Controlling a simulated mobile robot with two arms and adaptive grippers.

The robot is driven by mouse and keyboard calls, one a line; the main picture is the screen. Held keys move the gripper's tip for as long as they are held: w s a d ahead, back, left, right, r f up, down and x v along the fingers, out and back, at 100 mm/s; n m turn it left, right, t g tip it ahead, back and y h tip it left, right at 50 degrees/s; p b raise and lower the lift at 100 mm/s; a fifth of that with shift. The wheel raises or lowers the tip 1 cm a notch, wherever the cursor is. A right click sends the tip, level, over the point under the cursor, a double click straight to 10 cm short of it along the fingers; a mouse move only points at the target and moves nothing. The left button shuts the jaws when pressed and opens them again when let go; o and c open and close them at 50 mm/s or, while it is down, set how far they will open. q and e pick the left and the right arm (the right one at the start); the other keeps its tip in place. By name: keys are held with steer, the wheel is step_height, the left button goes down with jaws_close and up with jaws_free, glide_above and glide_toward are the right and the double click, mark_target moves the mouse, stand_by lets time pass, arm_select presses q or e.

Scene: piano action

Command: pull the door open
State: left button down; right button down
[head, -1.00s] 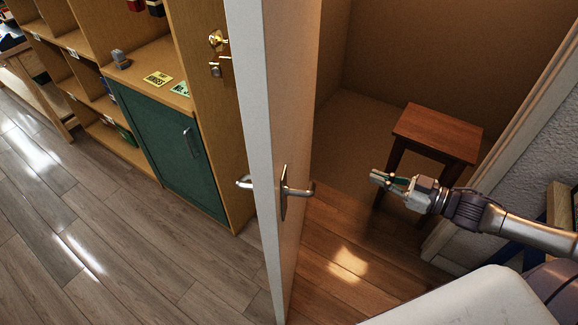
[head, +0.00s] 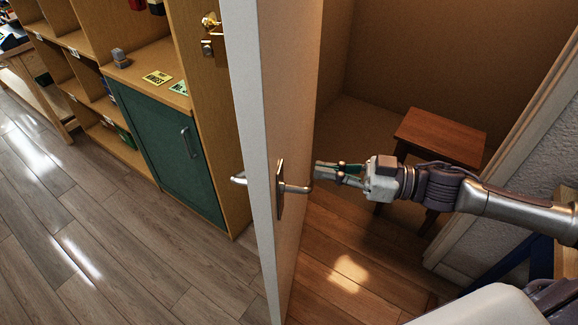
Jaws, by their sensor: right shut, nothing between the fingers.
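The white door (head: 262,120) stands open, seen nearly edge-on in the middle of the head view. A metal lever handle (head: 294,188) on a plate sits on its right face, and another lever (head: 238,178) sticks out on its left side. My right gripper (head: 318,172) is shut and empty, with its fingertips close to the end of the right-hand lever. I cannot tell whether they touch it. My left gripper is not in view.
A small brown wooden stool (head: 440,136) stands in the closet behind my right arm. The door frame (head: 505,140) is at the right. A wooden shelf unit with a green cabinet door (head: 170,150) stands at the left. The grey plank floor (head: 110,230) there is clear.

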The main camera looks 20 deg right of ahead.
mark_target(280, 164)
steer(key=p+x, duration=0.2)
steer(key=x, duration=0.4)
steer(key=shift+w+a+r, duration=0.15)
steer(key=shift+w+a, duration=0.05)
steer(key=shift+a, duration=0.15)
steer(key=shift+w+a+p, duration=0.15)
steer(key=shift+a+p, duration=0.05)
steer(key=shift+p, duration=0.1)
